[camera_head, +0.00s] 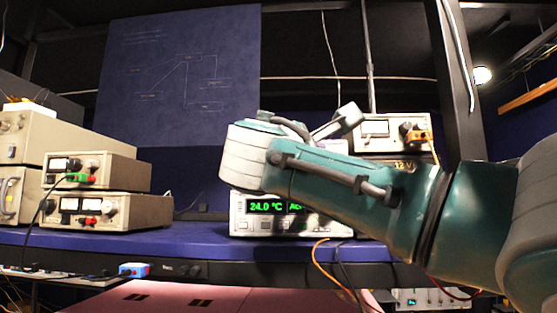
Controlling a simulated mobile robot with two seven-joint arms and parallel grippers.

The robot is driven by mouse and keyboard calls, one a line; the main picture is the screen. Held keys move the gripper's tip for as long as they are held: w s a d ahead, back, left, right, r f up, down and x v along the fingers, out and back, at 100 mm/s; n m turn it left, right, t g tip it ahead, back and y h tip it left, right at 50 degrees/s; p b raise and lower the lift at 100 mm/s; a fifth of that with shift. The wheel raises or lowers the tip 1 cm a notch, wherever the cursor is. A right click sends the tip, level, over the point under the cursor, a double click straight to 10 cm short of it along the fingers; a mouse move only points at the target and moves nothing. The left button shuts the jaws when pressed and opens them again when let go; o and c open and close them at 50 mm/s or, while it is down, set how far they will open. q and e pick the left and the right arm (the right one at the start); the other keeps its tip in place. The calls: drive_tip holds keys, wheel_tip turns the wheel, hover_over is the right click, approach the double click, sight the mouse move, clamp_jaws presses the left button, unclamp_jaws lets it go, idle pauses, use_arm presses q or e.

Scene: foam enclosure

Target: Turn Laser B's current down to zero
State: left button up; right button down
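No label reading Laser B can be made out. The front box with a green display (268,206) reads 24.0 °C; more lit text to its right is partly covered by my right arm. My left arm and gripper are out of view.
A beige supply with a meter (376,128) and orange connector stands behind my arm, above a 12V marking. Larger beige equipment (30,135) fills the far left. The blue bench top (190,235) is clear between the left stack and the display box. Cables hang in front.

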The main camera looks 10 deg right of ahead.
idle(0.3)
drive_tip(key=c, duration=0.6)
unclamp_jaws()
drive_tip(key=shift+f, duration=0.1)
drive_tip(key=b+v, duration=0.7)
drive_tip(key=v, duration=0.3)
drive_tip(key=shift+w, duration=0.1)
